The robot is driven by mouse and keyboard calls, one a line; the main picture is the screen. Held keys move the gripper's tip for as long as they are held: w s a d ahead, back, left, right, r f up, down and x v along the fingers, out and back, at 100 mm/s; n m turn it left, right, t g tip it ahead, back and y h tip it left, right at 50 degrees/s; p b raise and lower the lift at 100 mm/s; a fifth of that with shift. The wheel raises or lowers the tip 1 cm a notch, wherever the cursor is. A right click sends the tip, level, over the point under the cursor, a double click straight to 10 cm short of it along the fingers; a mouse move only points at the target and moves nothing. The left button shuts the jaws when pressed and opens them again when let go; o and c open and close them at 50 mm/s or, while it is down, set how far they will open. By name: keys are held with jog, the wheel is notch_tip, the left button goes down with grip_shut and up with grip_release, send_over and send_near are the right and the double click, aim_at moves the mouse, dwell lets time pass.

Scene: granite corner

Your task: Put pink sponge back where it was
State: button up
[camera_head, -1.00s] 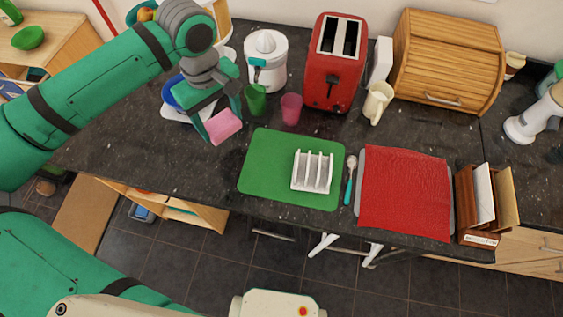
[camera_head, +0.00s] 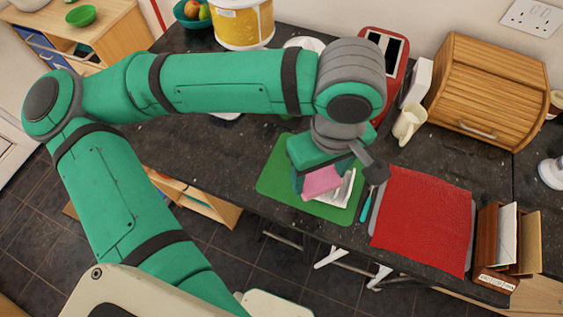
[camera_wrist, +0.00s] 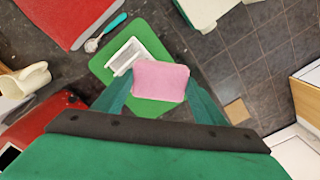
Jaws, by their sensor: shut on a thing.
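The pink sponge (camera_head: 322,181) is held between the fingers of my gripper (camera_head: 328,176). In the wrist view the sponge (camera_wrist: 160,81) sits between the two green fingertips of my gripper (camera_wrist: 160,92). The gripper is above the green mat (camera_head: 275,178). A white rack (camera_head: 342,191) stands on the mat, partly hidden behind the sponge and gripper in the head view. In the wrist view the rack (camera_wrist: 126,56) shows just beyond the sponge, to its upper left. I cannot tell how high the sponge is above the mat.
A red cloth (camera_head: 424,218) lies right of the mat, with a teal-handled brush or spoon (camera_head: 367,204) between them. A red toaster (camera_head: 391,45), a cream jug (camera_head: 409,122) and a wooden bread bin (camera_head: 484,88) stand behind. A letter rack (camera_head: 497,245) is at right.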

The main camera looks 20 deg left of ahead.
jog(key=w+a+f, duration=0.1)
jog(key=a+f, duration=0.1)
jog(key=a, duration=0.1)
jog(key=w+a+f, duration=0.2)
jog(key=a+f, duration=0.1)
jog(key=w+a+f, duration=0.2)
jog(key=a+f, duration=0.1)
jog(key=shift+w+a, duration=0.25)
jog(key=shift+w+a+f, duration=0.1)
jog(key=shift+a+f, duration=0.1)
jog(key=shift+f, duration=0.8)
jog(key=shift+w+a+f, duration=0.1)
jog(key=shift+a+f, duration=0.05)
jog(key=shift+f, duration=0.85)
jog(key=shift+f, duration=0.1)
jog(key=o, duration=1.1)
notch_tip(320, 180, up, 12)
jog(key=shift+w, duration=0.1)
